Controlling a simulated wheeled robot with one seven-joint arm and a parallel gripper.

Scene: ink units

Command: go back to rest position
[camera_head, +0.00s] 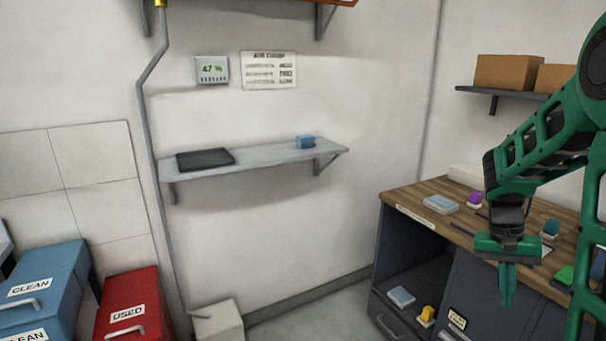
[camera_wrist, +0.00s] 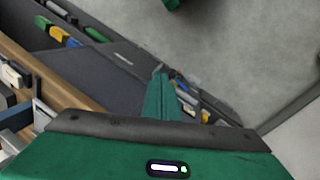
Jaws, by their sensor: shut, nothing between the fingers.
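My green gripper (camera_head: 507,284) hangs from my green arm at the right of the head view, fingers pointing down, in front of the wooden-topped cabinet (camera_head: 405,190). Its fingers are together and hold nothing. In the wrist view my gripper's fingers (camera_wrist: 160,98) also show closed, above the grey floor (camera_wrist: 225,50) and beside the dark cabinet front (camera_wrist: 120,75).
On the wooden top lie a pale blue box (camera_head: 440,204), a purple item (camera_head: 474,199) and a teal item (camera_head: 550,229). The open cabinet bay holds a yellow item (camera_head: 427,314). A wall shelf (camera_head: 270,158), a blue bin (camera_head: 45,285) and a red bin (camera_head: 130,300) stand left.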

